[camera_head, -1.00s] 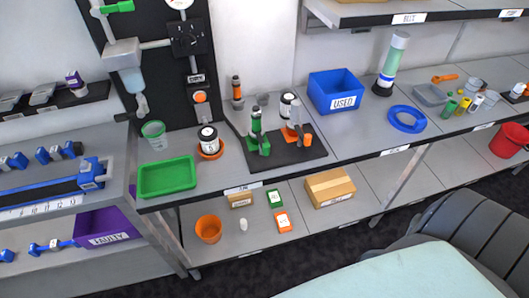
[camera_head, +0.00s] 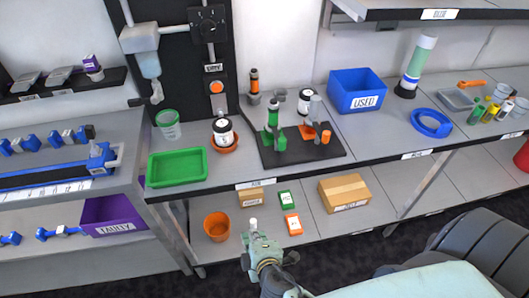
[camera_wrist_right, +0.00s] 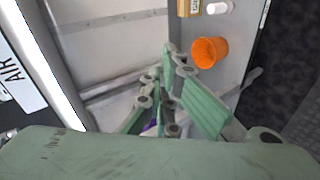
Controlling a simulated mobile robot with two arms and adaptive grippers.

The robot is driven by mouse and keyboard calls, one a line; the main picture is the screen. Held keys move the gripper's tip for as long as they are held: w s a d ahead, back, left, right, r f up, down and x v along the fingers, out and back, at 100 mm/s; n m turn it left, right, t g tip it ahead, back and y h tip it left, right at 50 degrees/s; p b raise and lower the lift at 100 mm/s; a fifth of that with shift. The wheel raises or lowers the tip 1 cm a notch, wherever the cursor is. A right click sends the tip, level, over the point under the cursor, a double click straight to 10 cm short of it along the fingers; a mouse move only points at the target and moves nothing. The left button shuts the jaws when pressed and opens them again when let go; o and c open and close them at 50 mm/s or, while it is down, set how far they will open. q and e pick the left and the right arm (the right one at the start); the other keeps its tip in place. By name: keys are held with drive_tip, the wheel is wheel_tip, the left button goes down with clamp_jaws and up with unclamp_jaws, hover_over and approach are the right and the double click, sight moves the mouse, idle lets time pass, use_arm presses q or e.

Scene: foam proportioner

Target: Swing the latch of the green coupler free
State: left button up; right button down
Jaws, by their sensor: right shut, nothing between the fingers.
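The green coupler (camera_head: 272,116) stands upright on the black base plate (camera_head: 300,154) on the bench, with a green latch part (camera_head: 281,141) low at its front. The exact latch position is too small to tell. An orange coupler (camera_head: 318,131) stands to its right on the same plate. My right gripper (camera_head: 256,242) is in front of the lower shelf, below and apart from the green coupler. In the right wrist view my right gripper (camera_wrist_right: 165,75) has its fingers together and empty. The coupler is not in that view. My left gripper is out of view.
A green tray (camera_head: 178,167), a jar on an orange dish (camera_head: 223,140) and a blue USED bin (camera_head: 357,92) flank the plate. An orange pot (camera_head: 217,226) and cardboard box (camera_head: 343,192) sit on the lower shelf. The bench's front edge lies above my gripper.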

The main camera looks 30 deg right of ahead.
drive_tip(key=w+d+r+t+h, duration=0.1)
drive_tip(key=r+t, duration=0.1)
drive_tip(key=r, duration=0.6)
drive_tip(key=w+d+r+t+h+b, duration=0.1)
drive_tip(key=r+t, duration=0.1)
drive_tip(key=r, duration=0.6)
drive_tip(key=w+r+n+t+h, duration=0.1)
drive_tip(key=r, duration=0.8)
drive_tip(key=shift+w+d+t+h+b, duration=0.3)
drive_tip(key=shift+d+t+h, duration=0.1)
drive_tip(key=p+x, duration=0.3)
drive_tip(key=x, duration=0.7)
drive_tip(key=shift+r+p, duration=0.15)
drive_tip(key=shift+p, duration=0.2)
drive_tip(key=s+d+p, duration=0.1)
drive_tip(key=s+d, duration=0.1)
drive_tip(key=shift+d, duration=0.35)
drive_tip(key=shift+s+d, duration=0.3)
drive_tip(key=shift+s, duration=0.05)
drive_tip(key=shift+w, duration=0.1)
